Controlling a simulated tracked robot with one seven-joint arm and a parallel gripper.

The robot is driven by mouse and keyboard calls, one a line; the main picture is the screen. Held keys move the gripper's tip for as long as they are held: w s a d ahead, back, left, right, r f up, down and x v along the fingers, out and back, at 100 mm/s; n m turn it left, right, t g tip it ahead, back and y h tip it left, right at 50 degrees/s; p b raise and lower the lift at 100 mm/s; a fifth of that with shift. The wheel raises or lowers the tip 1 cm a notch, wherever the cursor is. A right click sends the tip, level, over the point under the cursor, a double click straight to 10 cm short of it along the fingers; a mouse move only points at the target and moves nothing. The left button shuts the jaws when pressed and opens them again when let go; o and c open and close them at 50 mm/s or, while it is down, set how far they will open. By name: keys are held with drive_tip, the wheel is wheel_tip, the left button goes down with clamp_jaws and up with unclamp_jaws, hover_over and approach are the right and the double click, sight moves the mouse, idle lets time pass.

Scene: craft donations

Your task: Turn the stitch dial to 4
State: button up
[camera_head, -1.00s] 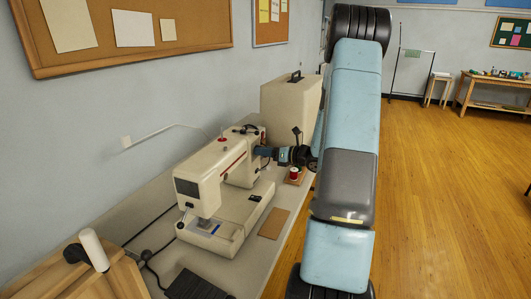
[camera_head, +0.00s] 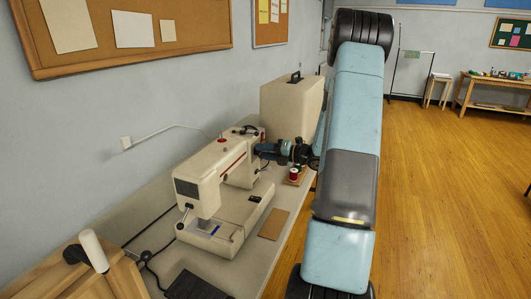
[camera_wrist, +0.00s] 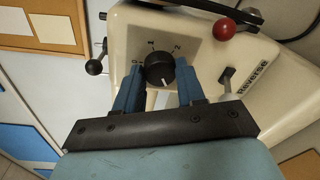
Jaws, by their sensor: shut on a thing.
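The cream sewing machine (camera_head: 237,168) stands on the table against the wall. In the wrist view, the black stitch dial (camera_wrist: 157,69) is on its cream face, with the numbers 0, 1 and 2 visible around its upper side. Its white mark points down and slightly right in that picture; any numbers on the lower side are hidden. My gripper (camera_wrist: 160,82) has its blue fingers on either side of the dial, shut on it. In the head view, my gripper (camera_head: 264,151) reaches the machine's right end, and the dial is hidden.
A red knob (camera_wrist: 223,27) and the Reverse lever (camera_wrist: 227,77) are close beside the dial. A red thread spool (camera_head: 294,173) stands on the table near my wrist. A beige case (camera_head: 291,108) stands behind. The wooden floor at right is open.

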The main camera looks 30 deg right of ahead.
drive_tip(key=shift+d+m, duration=0.2)
drive_tip(key=shift+m, duration=0.3)
drive_tip(key=o, duration=0.7)
drive_tip(key=shift+f, duration=0.1)
drive_tip(key=o, duration=0.3)
drive_tip(key=shift+a, duration=0.15)
drive_tip(key=shift+o, duration=0.2)
drive_tip(key=v, duration=1.4)
drive_tip(key=shift+w, duration=0.15)
